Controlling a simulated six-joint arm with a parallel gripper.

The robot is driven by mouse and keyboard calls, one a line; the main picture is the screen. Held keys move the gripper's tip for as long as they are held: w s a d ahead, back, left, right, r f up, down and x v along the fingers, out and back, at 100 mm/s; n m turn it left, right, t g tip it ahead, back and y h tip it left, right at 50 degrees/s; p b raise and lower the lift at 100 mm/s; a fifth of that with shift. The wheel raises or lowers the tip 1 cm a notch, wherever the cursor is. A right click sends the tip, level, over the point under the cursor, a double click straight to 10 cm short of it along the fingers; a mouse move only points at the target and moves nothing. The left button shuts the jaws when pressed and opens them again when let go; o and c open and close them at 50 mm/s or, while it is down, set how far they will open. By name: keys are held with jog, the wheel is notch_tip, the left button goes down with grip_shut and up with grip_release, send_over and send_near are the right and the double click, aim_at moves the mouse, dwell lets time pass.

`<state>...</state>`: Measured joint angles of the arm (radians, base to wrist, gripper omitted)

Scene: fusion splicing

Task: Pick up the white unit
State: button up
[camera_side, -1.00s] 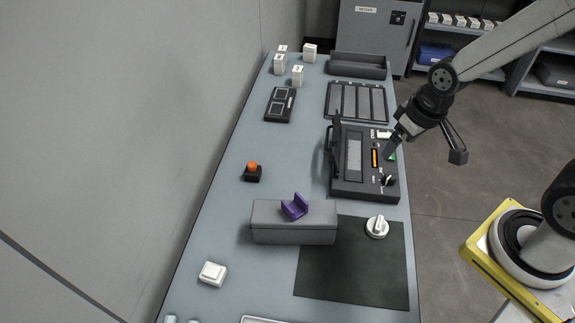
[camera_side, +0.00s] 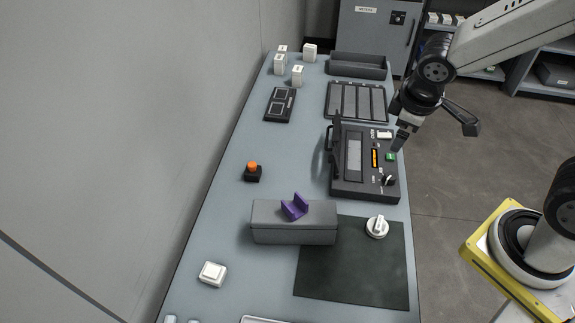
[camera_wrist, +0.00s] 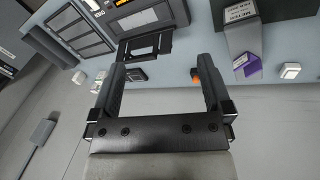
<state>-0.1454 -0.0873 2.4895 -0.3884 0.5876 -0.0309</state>
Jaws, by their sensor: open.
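Several small white block units (camera_side: 297,76) stand at the far left corner of the bench, and small white blocks (camera_wrist: 80,77) also show at the left in the wrist view. A flat white square unit (camera_side: 212,273) lies near the front left; it also shows in the wrist view (camera_wrist: 290,70). A white round knob-topped piece (camera_side: 377,227) sits on the dark mat. Which one is meant I cannot tell. My gripper (camera_side: 400,145) is above the right edge of the black splicer, apart from all of them. In the wrist view its fingers (camera_wrist: 160,68) are spread and empty.
The black splicer (camera_side: 349,190) has its lid raised. A grey block (camera_side: 270,232) carries a purple cradle (camera_side: 294,207). An orange-topped button (camera_side: 253,170), slotted tray (camera_side: 357,86) and dark mat (camera_side: 340,285) also occupy the bench. The left middle is clear.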

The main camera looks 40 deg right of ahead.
jog(key=w+a+r+n+t, duration=0.1)
jog(key=w+a+n+t, duration=0.3)
jog(key=a+n, duration=0.5)
jog(key=w+a+n+t, duration=0.4)
jog(key=a+n, duration=0.2)
jog(key=n, duration=0.7)
jog(key=s+a+n+y, duration=0.3)
jog(key=a+n+y, duration=0.2)
jog(key=a+n, duration=0.4)
jog(key=s+a+n+y, duration=0.4)
jog(key=a+n+y, duration=0.15)
jog(key=a, duration=0.55)
jog(key=shift+n+h, duration=0.25)
jog(key=shift+n, duration=0.4)
notch_tip(320, 180, down, 24)
jog(key=shift+a+f, duration=0.1)
jog(key=shift+a, duration=0.05)
jog(key=shift+f, duration=0.35)
